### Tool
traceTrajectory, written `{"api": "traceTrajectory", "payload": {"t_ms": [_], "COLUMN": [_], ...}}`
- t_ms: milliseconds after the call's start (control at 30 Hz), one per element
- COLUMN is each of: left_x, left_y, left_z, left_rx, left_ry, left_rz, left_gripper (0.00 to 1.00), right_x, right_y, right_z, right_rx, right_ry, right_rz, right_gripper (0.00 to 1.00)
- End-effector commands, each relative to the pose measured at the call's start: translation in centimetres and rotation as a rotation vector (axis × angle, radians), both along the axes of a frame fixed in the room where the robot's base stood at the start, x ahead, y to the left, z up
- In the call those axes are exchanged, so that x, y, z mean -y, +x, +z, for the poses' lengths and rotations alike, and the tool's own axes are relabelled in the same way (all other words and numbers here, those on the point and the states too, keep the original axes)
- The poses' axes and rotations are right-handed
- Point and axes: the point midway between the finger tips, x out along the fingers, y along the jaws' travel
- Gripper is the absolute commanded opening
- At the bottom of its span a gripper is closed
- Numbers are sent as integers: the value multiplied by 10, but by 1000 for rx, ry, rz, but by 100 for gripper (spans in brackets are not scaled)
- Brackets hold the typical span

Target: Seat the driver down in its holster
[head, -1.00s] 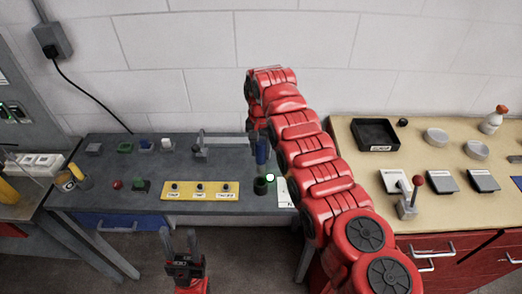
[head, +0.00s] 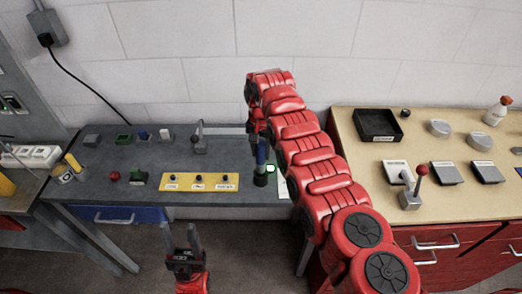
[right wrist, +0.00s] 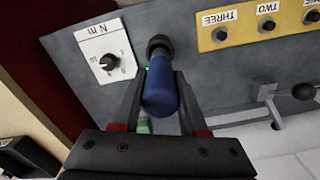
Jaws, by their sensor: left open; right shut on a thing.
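The driver is a blue-handled tool (head: 261,152) held upright by my right gripper (head: 258,138) over the right part of the grey bench. In the right wrist view, the blue handle (right wrist: 160,92) lies between the two fingers. The holster is a dark round cup (head: 260,179) directly below the driver, with a green light (head: 271,169) beside it. In the right wrist view the dark holster rim (right wrist: 159,44) shows just beyond the handle. I cannot tell how far the driver's shaft is inside it. My left gripper (head: 193,236) is open and empty in front of the bench.
A yellow panel (head: 180,181) with labelled knobs lies left of the holster. A white dial plate labelled N m (right wrist: 105,50) is close to the holster. A metal bar on a post (head: 199,138) stands behind. A tan bench (head: 345,124) with trays and a red-knobbed lever (head: 412,188) is at right.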

Motion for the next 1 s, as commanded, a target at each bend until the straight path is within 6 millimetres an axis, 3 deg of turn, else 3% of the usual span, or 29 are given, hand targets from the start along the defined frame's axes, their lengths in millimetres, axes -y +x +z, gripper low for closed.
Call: {"api": "traceTrajectory", "payload": {"t_ms": [1000], "left_x": [0], "left_y": [0], "left_z": [-9], "left_rx": [0], "left_ry": [0], "left_rz": [0], "left_gripper": [50], "right_x": [0], "right_y": [0], "right_z": [-1], "right_rx": [1], "right_ry": [0], "right_rz": [0], "right_gripper": [0]}}
